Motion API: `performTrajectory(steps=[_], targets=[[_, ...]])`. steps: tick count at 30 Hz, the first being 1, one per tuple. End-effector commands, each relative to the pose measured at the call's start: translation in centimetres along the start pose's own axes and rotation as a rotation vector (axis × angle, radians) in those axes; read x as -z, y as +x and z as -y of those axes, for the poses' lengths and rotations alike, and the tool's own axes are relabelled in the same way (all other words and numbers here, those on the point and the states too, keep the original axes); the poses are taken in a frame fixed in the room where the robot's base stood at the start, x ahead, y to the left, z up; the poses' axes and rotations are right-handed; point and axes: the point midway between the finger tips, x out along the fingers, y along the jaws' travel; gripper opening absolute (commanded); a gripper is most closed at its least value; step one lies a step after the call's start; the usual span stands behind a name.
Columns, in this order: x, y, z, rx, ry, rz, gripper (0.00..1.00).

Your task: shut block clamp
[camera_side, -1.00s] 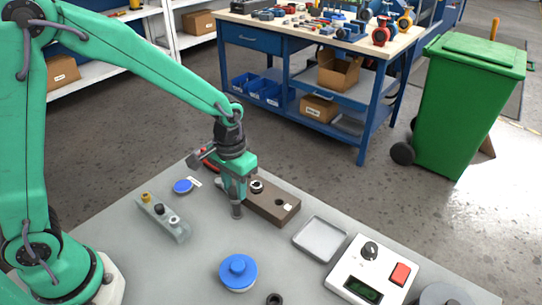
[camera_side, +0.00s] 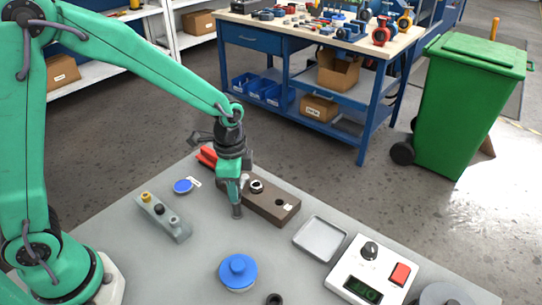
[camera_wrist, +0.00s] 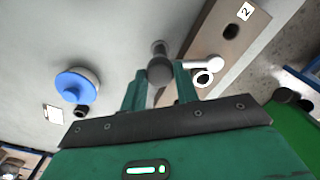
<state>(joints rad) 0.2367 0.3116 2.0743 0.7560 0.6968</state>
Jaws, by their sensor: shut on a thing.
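The brown block (camera_side: 275,204) lies on the grey bench in the side view, with a dark hole and a white label at its right end. In the wrist view the block (camera_wrist: 222,48) shows its label "2". A pale bar (camera_wrist: 205,64) reaches over the block's edge to a white ring with a dark centre (camera_wrist: 203,78). My gripper (camera_wrist: 160,82) is beside the block, its fingers on either side of a dark rounded handle end (camera_wrist: 158,70). In the side view my gripper (camera_side: 236,190) is shut on this handle (camera_side: 237,211). The fingers partly hide the clamp.
A grey strip with small knobs (camera_side: 164,220), a small blue disc (camera_side: 183,186) and a red piece (camera_side: 207,157) lie to the left. A blue-topped round part (camera_side: 238,270) stands in front. A grey tray (camera_side: 320,239) and a control box (camera_side: 371,270) are at right.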

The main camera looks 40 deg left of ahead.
Motion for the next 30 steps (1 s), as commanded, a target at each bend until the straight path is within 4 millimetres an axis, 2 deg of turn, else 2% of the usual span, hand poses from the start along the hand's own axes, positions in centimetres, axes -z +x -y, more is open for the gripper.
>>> performTrajectory(steps=[9, 15, 30], targets=[[0.0, -0.11, -0.01, 0.001, 0.273, -0.001, 0.0], [0.0, -0.11, -0.01, 0.001, 0.389, -0.001, 0.0], [0.0, -0.12, -0.02, 0.001, 0.459, -0.001, 0.0]])
